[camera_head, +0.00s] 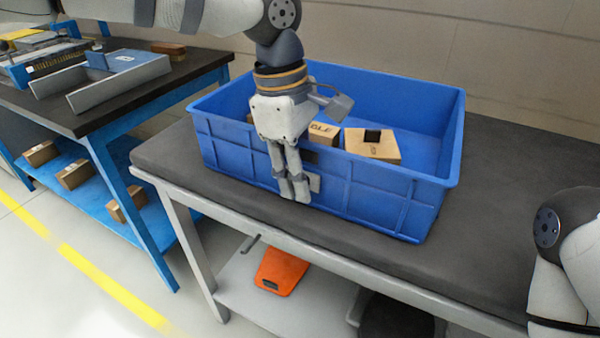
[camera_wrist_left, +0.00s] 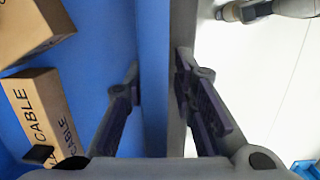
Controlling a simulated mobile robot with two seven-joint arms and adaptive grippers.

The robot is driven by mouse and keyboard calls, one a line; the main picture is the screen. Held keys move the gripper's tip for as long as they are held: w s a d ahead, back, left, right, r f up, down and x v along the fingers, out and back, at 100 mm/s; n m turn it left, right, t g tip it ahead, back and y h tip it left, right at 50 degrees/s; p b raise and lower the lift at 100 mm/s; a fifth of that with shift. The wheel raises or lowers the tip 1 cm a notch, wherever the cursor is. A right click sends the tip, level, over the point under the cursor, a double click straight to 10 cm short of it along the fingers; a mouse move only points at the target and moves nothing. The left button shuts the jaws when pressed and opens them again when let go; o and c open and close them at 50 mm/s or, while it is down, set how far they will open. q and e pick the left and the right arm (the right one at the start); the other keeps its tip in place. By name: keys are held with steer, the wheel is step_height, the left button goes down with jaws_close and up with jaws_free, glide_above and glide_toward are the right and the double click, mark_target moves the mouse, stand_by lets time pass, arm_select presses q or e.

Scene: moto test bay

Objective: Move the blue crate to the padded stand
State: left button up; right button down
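The blue crate (camera_head: 375,189) stands upright on a grey-legged stand (camera_head: 500,265) with a dark, rounded, padded-looking top. Inside it lie cardboard boxes (camera_head: 372,149), which also show in the left wrist view (camera_wrist_left: 38,110). My left gripper (camera_head: 290,193) points down at the crate's near wall. In the left wrist view, the fingers (camera_wrist_left: 157,85) are apart, with the wall's rim (camera_wrist_left: 153,60) between them. One finger shows over the crate's inside, the other on its outer side. I cannot tell whether either touches the wall. My right arm enters at the right edge; its gripper is out of view.
A blue-framed bench (camera_head: 185,78) with a dark top stands at the left, holding grey trays (camera_head: 120,83) and other items. Small boxes (camera_head: 74,174) sit on its lower shelf. An orange object (camera_head: 281,272) lies beneath the stand's top. The stand top is bare right of the crate.

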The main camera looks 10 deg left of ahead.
arm_select(q)
step_height(320, 180, up, 12)
steer(key=a, duration=0.1)
steer(key=shift+a, duration=0.4)
steer(key=shift+w+f, duration=0.1)
